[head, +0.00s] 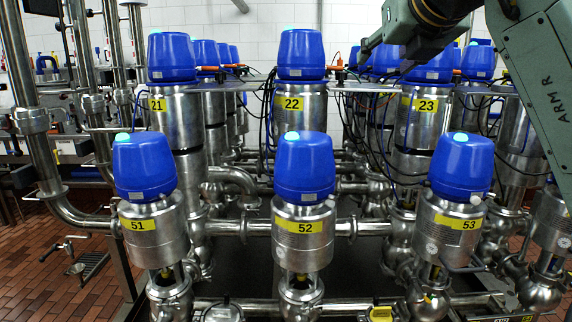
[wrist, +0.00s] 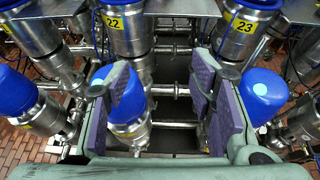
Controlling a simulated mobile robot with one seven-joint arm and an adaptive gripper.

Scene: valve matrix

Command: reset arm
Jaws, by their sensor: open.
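My arm (head: 540,75) comes in from the upper right in the head view. My gripper (wrist: 160,105) shows in the wrist view with its two purple-padded fingers wide apart and nothing between them. It hangs above the valve matrix and looks down past the blue-capped valve 52 (head: 303,195), whose cap also shows by the left finger (wrist: 125,97). In the head view the fingers are dark and only partly seen near the top, in front of the back row by valve 23 (head: 427,105). I see no contact with any valve.
Valves 51 (head: 150,225) and 53 (head: 455,215) stand in the front row, with valves 21 (head: 175,110) and 22 (head: 301,105) behind. Steel pipes (head: 90,215) run between them. Vertical pipes (head: 25,70) rise at left. A brick-coloured tiled floor (head: 50,285) shows at lower left.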

